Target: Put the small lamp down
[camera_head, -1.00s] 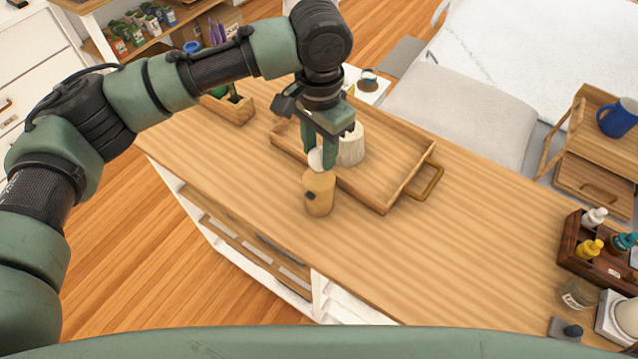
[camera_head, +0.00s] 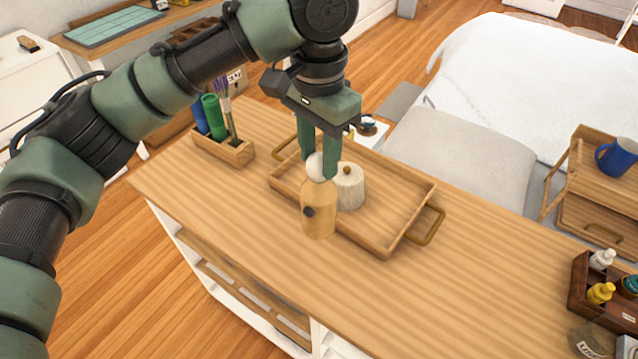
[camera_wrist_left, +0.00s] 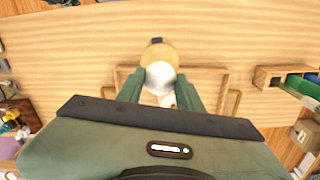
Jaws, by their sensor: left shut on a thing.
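The small lamp (camera_head: 318,212) has a wooden cylinder body with a dark knob and a white round bulb on top. It is upright at the near left edge of the wooden tray, on or just above the wooden counter (camera_head: 480,275); I cannot tell whether its base touches. My left gripper (camera_head: 320,168) points down from above and is shut on the lamp at its white bulb. In the left wrist view the bulb (camera_wrist_left: 160,75) sits between the two green fingers, with part of the wooden body beyond it. My right gripper is not in view.
The wooden tray (camera_head: 408,205) with metal handles holds a pale lidded jar (camera_head: 351,188) right behind the lamp. A wooden planter box (camera_head: 224,149) stands at the back left. A bottle caddy (camera_head: 597,292) is at the right. The counter between lamp and caddy is clear.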

